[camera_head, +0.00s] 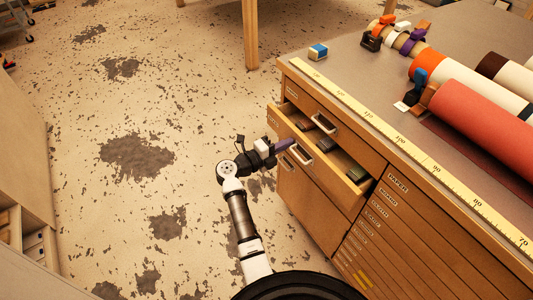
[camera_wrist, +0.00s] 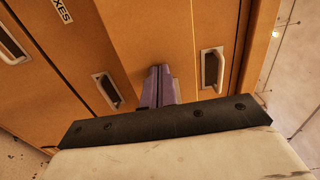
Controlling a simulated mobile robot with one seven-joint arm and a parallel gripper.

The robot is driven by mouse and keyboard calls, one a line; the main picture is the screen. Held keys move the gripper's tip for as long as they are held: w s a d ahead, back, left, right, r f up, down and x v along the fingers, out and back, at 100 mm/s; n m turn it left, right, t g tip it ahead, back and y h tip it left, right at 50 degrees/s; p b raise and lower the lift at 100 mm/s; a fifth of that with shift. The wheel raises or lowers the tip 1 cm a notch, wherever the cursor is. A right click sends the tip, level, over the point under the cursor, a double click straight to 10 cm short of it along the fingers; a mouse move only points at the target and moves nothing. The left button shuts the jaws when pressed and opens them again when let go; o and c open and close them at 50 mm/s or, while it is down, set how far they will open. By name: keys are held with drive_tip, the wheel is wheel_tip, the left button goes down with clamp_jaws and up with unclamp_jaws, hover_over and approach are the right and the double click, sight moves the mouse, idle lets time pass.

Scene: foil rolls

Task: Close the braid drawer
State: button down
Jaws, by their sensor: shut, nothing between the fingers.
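One drawer (camera_head: 335,177) of the wooden cabinet stands pulled out, just under the top drawer, with several small dark and coloured items inside. Its front has a metal handle (camera_head: 300,155). Its label is too small to read, so I cannot tell if it says braid. My gripper (camera_head: 288,145) is shut and empty, its purple fingers pointing at the drawer front, left of the handle. In the wrist view the shut fingers (camera_wrist: 158,85) are close to wooden fronts, between two metal handles. I cannot tell whether they touch.
The cabinet top (camera_head: 350,65) holds a yellow ruler strip (camera_head: 385,130), rolls including a red one (camera_head: 480,120), tape rolls and a blue box (camera_head: 318,51). Shut drawers and a lower door surround the open drawer. The floor (camera_head: 110,160) left of my arm is clear.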

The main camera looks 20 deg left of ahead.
sight(305, 133)
drive_tip(key=x, duration=0.7)
drive_tip(key=shift+w+d, duration=0.2)
drive_tip(key=shift+w+r, duration=0.1)
drive_tip(key=shift+w+d+r, duration=0.1)
drive_tip(key=shift+d+r, duration=0.05)
drive_tip(key=shift+d, duration=0.05)
